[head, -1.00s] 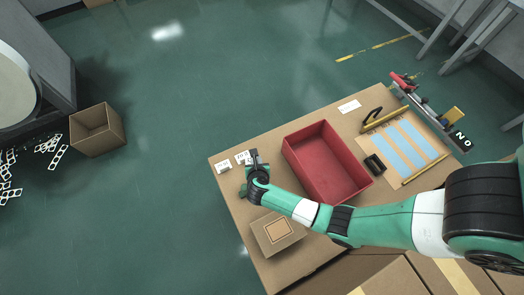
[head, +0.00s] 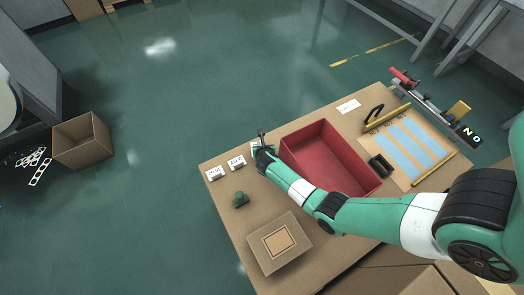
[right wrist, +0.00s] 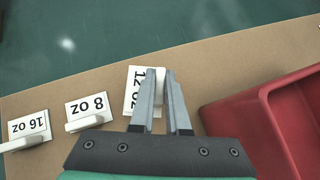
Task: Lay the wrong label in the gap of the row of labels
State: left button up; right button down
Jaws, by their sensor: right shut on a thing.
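My right gripper (head: 262,138) is at the table's far edge, left of the red bin. In the right wrist view its fingers (right wrist: 160,75) are shut on the pale tab of the white "12 oz" label (right wrist: 132,98). This label is turned sideways to the others and partly hidden by the fingers. To its left stand the "8 oz" label (right wrist: 88,108) and, at the end, the "16 oz" label (right wrist: 30,126), whose print is upside down in this view. Both also show in the head view, "8 oz" (head: 237,162) and "16 oz" (head: 215,174). My left gripper is not in view.
The red bin (head: 330,160) stands close to the right of my gripper. A small green object (head: 240,200) and a cardboard box (head: 278,242) are on the near left of the table. A white card (head: 348,105) lies at the far edge.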

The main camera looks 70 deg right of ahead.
jog(key=f+b, duration=0.4)
jog(key=shift+d+f, duration=0.1)
jog(key=shift+d, duration=0.25)
jog(key=shift+w, duration=0.1)
jog(key=c, duration=0.9)
grip_release()
